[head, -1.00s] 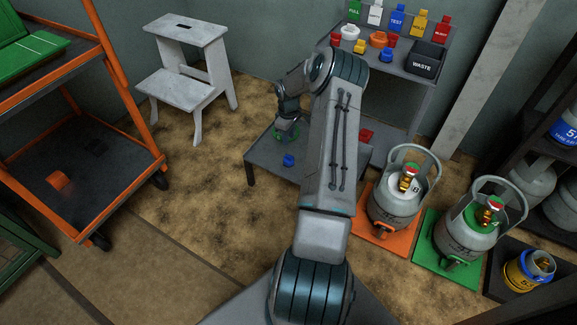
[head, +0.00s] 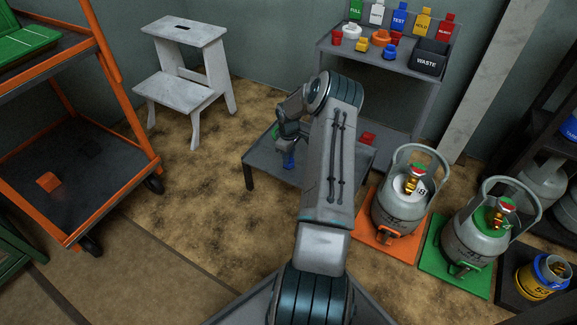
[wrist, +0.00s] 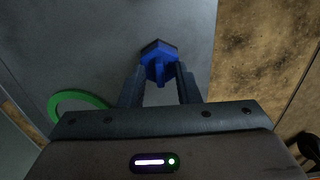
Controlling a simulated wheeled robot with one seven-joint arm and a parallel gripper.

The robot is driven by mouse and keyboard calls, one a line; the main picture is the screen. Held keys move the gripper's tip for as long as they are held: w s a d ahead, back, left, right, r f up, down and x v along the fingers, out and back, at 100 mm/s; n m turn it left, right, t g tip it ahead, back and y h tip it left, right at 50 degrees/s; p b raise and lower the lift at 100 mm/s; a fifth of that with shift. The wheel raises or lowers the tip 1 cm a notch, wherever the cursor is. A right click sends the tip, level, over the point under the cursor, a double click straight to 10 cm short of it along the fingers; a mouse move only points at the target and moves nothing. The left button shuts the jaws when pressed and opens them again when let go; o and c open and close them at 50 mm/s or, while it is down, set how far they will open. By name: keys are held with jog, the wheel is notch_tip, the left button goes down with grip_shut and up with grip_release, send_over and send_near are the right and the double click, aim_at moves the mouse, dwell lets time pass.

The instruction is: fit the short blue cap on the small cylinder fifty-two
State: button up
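The short blue cap (head: 289,161) is on the low grey table, below my gripper (head: 288,146). In the wrist view the cap (wrist: 158,62) has a hexagonal base and a raised grip. It lies between the tips of my gripper's fingers (wrist: 160,75), which are apart, one on each side; contact is unclear. A small yellow and blue cylinder (head: 537,279) with a brass valve stands at the lower right on a dark pad; its number starts with 5, the second digit is unclear. It is far from my gripper.
Two grey cylinders (head: 398,215) (head: 474,240) stand on orange and green pads.

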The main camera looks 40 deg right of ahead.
grip_shut()
jog(key=shift+r, duration=0.15)
jog(key=shift+r+p, duration=1.4)
jog(key=shift+r, duration=0.45)
